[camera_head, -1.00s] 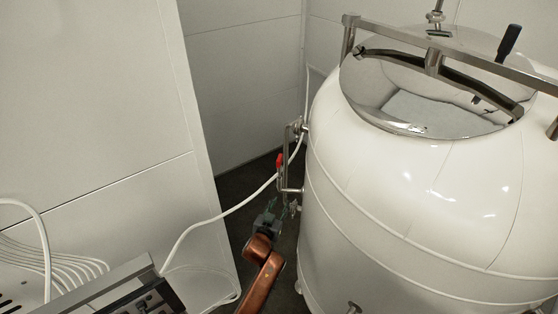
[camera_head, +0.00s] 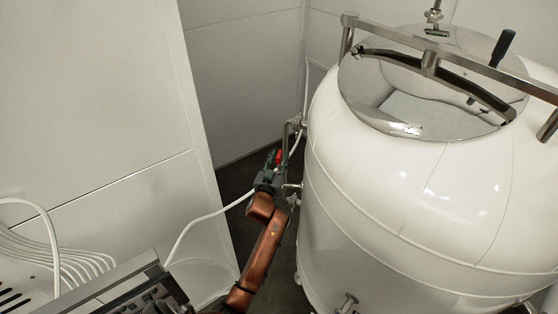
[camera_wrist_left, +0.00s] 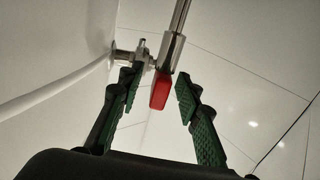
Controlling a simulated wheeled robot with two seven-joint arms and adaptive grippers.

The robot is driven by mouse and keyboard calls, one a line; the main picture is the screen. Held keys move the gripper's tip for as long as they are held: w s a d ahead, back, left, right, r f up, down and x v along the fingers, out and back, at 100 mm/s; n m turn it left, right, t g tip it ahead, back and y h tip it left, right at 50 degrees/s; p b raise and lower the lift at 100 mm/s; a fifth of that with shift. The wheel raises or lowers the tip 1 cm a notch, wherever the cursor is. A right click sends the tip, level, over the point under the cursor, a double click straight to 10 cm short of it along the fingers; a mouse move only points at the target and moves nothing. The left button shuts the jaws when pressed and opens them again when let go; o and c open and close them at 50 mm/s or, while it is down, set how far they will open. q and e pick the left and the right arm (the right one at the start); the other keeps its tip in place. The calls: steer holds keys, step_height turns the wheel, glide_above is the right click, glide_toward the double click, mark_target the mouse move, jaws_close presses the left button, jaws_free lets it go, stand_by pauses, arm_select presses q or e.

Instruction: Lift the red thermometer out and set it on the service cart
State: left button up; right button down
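The red thermometer (camera_head: 280,157) is a small red piece at the metal pipe fitting on the left side of the white tank. In the left wrist view its red block (camera_wrist_left: 161,90) hangs below a metal stem, between my two green-padded fingers. My left gripper (camera_head: 273,162) is at it, partly covering it in the head view. In the left wrist view the left gripper (camera_wrist_left: 157,82) is open, with a gap on each side of the red block. My right gripper is not in view. I cannot make out a service cart for certain.
The large white tank (camera_head: 390,190) with a metal lid and top bar stands right of my arm. A white cable (camera_head: 195,222) runs near the fitting. A white wall panel (camera_head: 110,90) is at left, and a box with cables (camera_head: 110,285) at lower left.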

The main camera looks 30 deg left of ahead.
arm_select(q)
jaws_close()
stand_by(0.4)
steer(key=shift+w, duration=0.1)
